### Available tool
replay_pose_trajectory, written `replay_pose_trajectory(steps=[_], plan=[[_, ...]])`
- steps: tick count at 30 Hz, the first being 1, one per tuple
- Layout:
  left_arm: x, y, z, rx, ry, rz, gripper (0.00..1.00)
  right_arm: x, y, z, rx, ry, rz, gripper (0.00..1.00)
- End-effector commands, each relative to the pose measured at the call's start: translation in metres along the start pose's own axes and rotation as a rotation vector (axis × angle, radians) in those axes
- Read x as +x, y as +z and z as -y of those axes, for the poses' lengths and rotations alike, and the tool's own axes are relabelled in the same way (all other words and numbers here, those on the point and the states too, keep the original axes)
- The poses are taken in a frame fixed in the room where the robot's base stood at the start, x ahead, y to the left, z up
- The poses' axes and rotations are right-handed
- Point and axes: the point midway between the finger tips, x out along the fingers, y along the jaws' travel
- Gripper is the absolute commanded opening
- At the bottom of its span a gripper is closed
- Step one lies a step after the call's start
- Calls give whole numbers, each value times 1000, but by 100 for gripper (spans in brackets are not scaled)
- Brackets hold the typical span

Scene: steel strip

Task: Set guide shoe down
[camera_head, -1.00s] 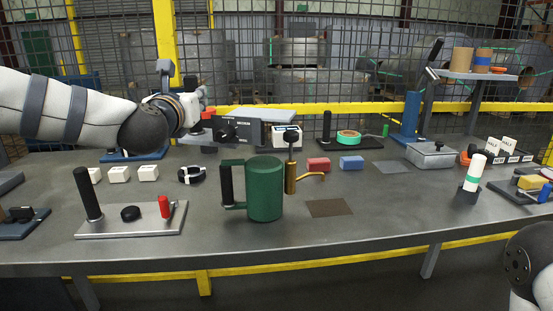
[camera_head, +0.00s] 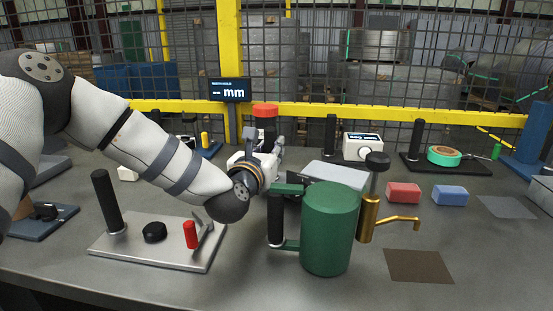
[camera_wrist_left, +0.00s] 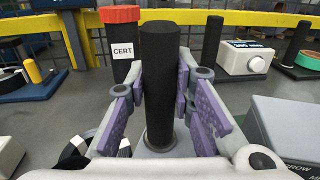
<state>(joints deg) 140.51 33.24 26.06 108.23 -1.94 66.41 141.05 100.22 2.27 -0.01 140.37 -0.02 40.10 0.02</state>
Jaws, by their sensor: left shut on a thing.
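My left gripper (camera_head: 266,140) is over the back middle of the bench, behind the green mug-shaped part. In the left wrist view, its purple-padded fingers (camera_wrist_left: 161,85) are shut on an upright black cylinder (camera_wrist_left: 160,70), apparently the grip of the guide shoe. In the head view the shoe is hidden behind my wrist. My right gripper is out of view.
A red-capped CERT cylinder (camera_wrist_left: 122,45) stands just beyond the gripper on the left. A grey box (camera_wrist_left: 285,125) is close on the right. The green mug-shaped part (camera_head: 330,228) and a plate with a black post (camera_head: 150,240) stand in front. A brown patch (camera_head: 420,265) lies bare.

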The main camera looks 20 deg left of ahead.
Motion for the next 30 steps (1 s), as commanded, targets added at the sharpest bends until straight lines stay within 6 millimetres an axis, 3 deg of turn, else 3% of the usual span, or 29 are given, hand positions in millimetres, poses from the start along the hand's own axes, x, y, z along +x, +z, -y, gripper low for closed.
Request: replay_pose_trajectory(steps=[1, 3, 12, 13, 15, 16, 26, 30], plan=[[0, -12, 0, 2, 0, -4, 0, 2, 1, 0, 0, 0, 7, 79], [0, -18, 0, -1, 0, 0, 0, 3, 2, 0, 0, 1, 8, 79], [0, -20, 0, -3, 0, 1, 0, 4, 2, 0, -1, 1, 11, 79], [0, -22, 0, 0, 0, -3, 24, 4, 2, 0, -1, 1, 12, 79], [0, -21, 0, 0, 0, -2, 40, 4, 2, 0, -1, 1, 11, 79], [0, -20, 0, 0, 0, -2, 42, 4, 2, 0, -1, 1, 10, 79], [0, -14, 0, 1, 0, 2, 42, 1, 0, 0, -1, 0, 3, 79], [-25, -15, 0, -2, 0, -1, 42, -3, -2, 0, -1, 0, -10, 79]])
